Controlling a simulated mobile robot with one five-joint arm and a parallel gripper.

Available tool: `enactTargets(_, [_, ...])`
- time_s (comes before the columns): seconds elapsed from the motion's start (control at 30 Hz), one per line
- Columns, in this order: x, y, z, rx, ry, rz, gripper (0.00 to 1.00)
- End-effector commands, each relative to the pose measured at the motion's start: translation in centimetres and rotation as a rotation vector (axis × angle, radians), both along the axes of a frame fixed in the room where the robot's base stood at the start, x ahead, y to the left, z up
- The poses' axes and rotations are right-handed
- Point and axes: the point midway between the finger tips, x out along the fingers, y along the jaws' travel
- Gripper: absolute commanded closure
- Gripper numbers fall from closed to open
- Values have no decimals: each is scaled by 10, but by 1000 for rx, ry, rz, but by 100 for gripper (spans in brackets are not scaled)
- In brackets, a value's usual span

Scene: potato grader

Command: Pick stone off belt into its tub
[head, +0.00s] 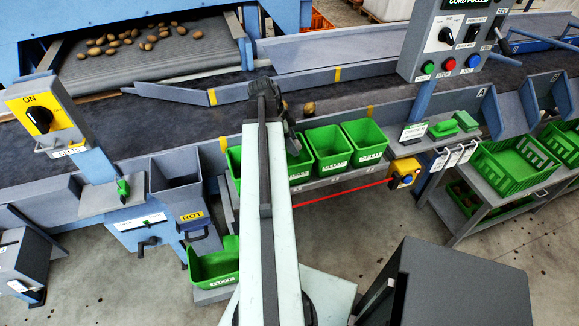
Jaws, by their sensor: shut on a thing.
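My gripper (291,140) shows only in part beside the far end of my arm. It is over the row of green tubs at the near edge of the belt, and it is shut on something. The held thing, taken to be the stone, cannot be made out clearly behind my arm. Green tubs stand in the row: one left of my arm (234,165), one partly covered just right of it (299,172), then a middle tub (328,148) and a right tub (364,143). Their labels are too small to read. The dark belt (150,128) runs behind them.
A grey ROT chute (176,180) and a lower green tub (214,264) stand left. A control panel (455,40) overhangs at right.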

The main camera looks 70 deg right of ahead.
Motion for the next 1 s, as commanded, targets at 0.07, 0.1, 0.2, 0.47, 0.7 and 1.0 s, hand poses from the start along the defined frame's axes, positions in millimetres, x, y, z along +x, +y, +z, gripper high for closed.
enactTargets(0.07, [0,0,-2,0,0,0,98])
enactTargets(0.1, [0,0,-1,0,0,0,98])
enactTargets(0.2, [0,0,0,0,0,1,98])
enactTargets(0.47, [1,0,0,0,0,1,27])
enactTargets(0.7, [2,1,4,0,0,2,27])
enactTargets(1.0, [17,7,50,0,0,3,27])
